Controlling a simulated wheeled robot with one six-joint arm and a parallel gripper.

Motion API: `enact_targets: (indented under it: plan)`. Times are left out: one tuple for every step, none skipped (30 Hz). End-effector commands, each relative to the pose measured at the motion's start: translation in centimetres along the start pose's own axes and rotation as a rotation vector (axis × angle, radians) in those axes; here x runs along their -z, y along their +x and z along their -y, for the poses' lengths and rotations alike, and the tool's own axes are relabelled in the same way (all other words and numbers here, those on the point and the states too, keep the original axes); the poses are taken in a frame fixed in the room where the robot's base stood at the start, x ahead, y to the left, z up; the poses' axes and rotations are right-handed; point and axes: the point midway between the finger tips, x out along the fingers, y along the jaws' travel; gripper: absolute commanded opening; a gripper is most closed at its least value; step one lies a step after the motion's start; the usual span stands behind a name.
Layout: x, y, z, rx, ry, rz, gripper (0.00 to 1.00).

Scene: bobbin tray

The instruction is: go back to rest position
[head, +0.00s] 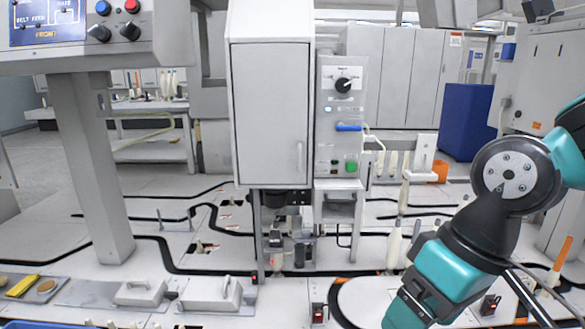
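My arm, teal and black, comes in from the right edge and bends down to the bottom edge right of centre. My gripper and its fingertips are not in view, so whether they hold anything is hidden. A white bobbin (393,248) stands upright just left of my arm, and another (403,197) stands behind it. A bobbin with an orange tip (559,262) is at the far right. The rim of a blue tray (40,325) shows at the bottom left, mostly cut off.
A tall grey machine cabinet (270,110) with a control box (341,120) stands at centre. A grey post (92,165) carries a control panel (75,30) at the upper left. White blocks with handles (211,293) lie at the lower left. A blue bin (466,120) stands behind.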

Motion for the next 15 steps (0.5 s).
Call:
enact_targets:
  plan:
    - [-1.4, -0.5, 0.9, 0.008, -0.029, -0.009, 0.81]
    - [-2.1, -0.7, 1.4, 0.015, -0.046, -0.011, 0.81]
    - [-3.1, -0.9, 2.0, 0.022, -0.066, -0.015, 0.81]
    - [-3.8, -1.0, 2.4, 0.028, -0.082, -0.016, 0.81]
    - [-4.6, -1.1, 2.8, 0.033, -0.098, -0.018, 0.81]
    - [-4.5, -2.5, 3.3, 0.035, -0.102, -0.016, 0.81]
    - [-4.2, -3.4, 3.5, 0.035, -0.100, -0.015, 0.81]
    - [-4.0, -4.0, 3.7, 0.035, -0.099, -0.014, 0.81]
    - [-3.9, -4.8, 3.9, 0.035, -0.098, -0.013, 0.81]
    - [-3.8, -5.5, 4.1, 0.035, -0.098, -0.013, 0.81]
    - [-3.6, -6.2, 4.3, 0.035, -0.098, -0.014, 0.81]
    - [-3.5, -7.0, 4.5, 0.035, -0.098, -0.014, 0.81]
    - [-3.3, -7.8, 4.8, 0.035, -0.097, -0.014, 0.81]
    - [-3.2, -8.5, 5.0, 0.035, -0.097, -0.014, 0.81]
    - [-3.0, -9.7, 5.3, 0.035, -0.097, -0.014, 0.81]
